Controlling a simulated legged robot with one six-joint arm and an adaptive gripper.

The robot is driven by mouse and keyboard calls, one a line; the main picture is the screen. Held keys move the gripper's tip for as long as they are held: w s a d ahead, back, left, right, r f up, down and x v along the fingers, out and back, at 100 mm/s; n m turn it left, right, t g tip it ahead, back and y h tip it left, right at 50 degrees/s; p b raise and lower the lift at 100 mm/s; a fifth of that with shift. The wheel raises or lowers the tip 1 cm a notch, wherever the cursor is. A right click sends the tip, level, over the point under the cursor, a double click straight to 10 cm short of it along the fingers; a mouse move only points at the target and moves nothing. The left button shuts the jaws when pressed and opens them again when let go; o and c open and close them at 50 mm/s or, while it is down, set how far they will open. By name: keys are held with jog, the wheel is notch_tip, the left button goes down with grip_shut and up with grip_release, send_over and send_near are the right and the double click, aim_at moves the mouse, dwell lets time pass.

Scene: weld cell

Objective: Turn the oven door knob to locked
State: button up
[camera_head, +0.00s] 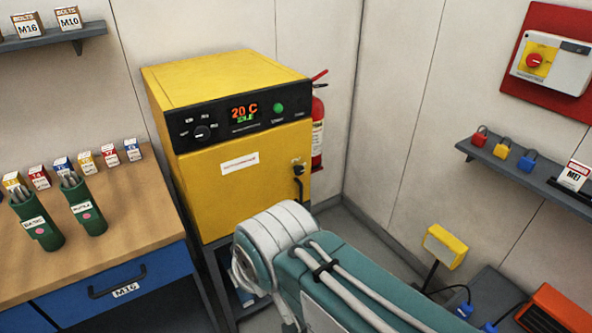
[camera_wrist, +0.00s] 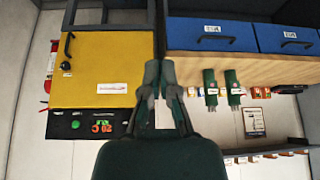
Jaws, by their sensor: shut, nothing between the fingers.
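The yellow oven (camera_head: 205,82) stands in the corner with its yellow door (camera_head: 235,185) closed. The small dark door knob (camera_head: 298,165) is at the door's right edge, above a black handle (camera_head: 298,188). Its exact pointing is too small to read. The wrist view is upside down and shows the door (camera_wrist: 95,70) at left, with the knob (camera_wrist: 66,66) and the handle (camera_wrist: 69,44). My gripper (camera_wrist: 160,68) is shut and empty, in front of the gap between oven and bench, apart from the knob. In the head view my gripper is out of sight.
A display panel (camera_head: 240,119) with a dial tops the oven. A wooden bench (camera_head: 120,212) with green rod holders (camera_head: 82,205) and small boxes is at left. A fire extinguisher (camera_head: 318,130) stands behind the oven. A shelf with padlocks (camera_head: 502,148) is at right.

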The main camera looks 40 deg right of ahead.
jog(key=o, duration=0.5)
jog(key=shift+w+d, duration=0.1)
jog(key=shift+w, duration=0.05)
jog(key=o, duration=0.7)
jog(key=shift+m+t+h, duration=0.3)
jog(key=shift+t+h, duration=0.2)
jog(key=w+d, duration=0.1)
jog(key=w, duration=0.1)
jog(key=w+d, duration=0.1)
jog(key=w, duration=0.1)
jog(key=shift+d+r, duration=0.2)
jog(key=shift+c, duration=0.2)
jog(key=w+d+f+m+t+h, duration=0.1)
jog(key=w+d+f+t+h, duration=0.1)
jog(key=w+d, duration=0.8)
jog(key=w+d+f+t+h, duration=0.1)
jog(key=w+d+t, duration=0.2)
jog(key=w+d, duration=0.7)
jog(key=t+y, duration=0.2)
jog(key=t, duration=0.4)
send_near(301, 172)
jog(key=w, duration=0.7)
jog(key=w+d, duration=0.1)
jog(key=w, duration=0.2)
jog(key=shift+w+f, duration=0.25)
jog(key=shift+w, duration=0.05)
jog(key=c, duration=1.1)
